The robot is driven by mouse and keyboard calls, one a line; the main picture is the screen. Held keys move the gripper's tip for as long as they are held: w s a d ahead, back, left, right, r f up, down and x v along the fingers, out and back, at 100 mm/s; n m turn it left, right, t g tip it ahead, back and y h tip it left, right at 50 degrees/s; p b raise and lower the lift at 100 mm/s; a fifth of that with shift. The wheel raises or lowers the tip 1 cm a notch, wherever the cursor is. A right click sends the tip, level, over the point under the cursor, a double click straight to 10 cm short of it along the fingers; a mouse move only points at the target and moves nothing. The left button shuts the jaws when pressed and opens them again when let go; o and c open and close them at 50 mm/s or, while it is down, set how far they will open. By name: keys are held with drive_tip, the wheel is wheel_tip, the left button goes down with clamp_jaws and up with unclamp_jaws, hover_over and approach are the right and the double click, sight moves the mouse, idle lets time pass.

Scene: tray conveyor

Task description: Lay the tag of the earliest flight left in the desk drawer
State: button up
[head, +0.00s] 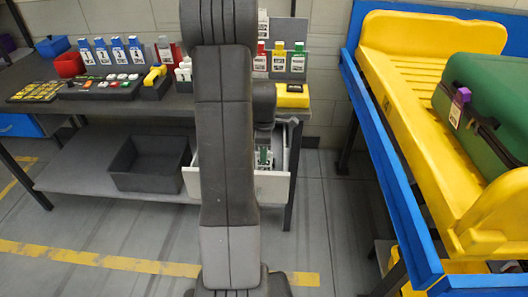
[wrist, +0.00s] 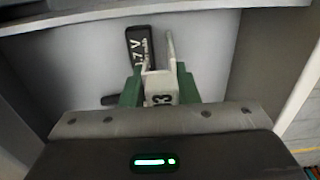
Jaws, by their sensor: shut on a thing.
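The desk drawer (head: 272,187) is pulled out under the desk, partly hidden behind my arm. In the wrist view its pale floor (wrist: 215,65) is below my gripper. My gripper (wrist: 160,82) has green fingers and is shut on a white tag (wrist: 160,92) with dark print, too partial to read as a flight time. The tag is inside the drawer space; I cannot tell whether it touches the floor. A black tag-like piece with white lettering (wrist: 140,45) lies in the drawer just beyond the fingers.
The desk (head: 180,107) carries upright blue tags (head: 118,50), a red bin (head: 69,65) and coloured tags on a rack (head: 279,60). A dark open bin (head: 150,178) stands on the lower shelf. A yellow tray (head: 400,90) with a green suitcase (head: 500,90) is at right.

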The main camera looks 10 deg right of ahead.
drive_tip(key=shift+f, duration=0.2)
drive_tip(key=o, duration=1)
wheel_tip(320, 180, up, 12)
drive_tip(key=shift+r+p, duration=0.2)
drive_tip(key=shift+p, duration=0.6)
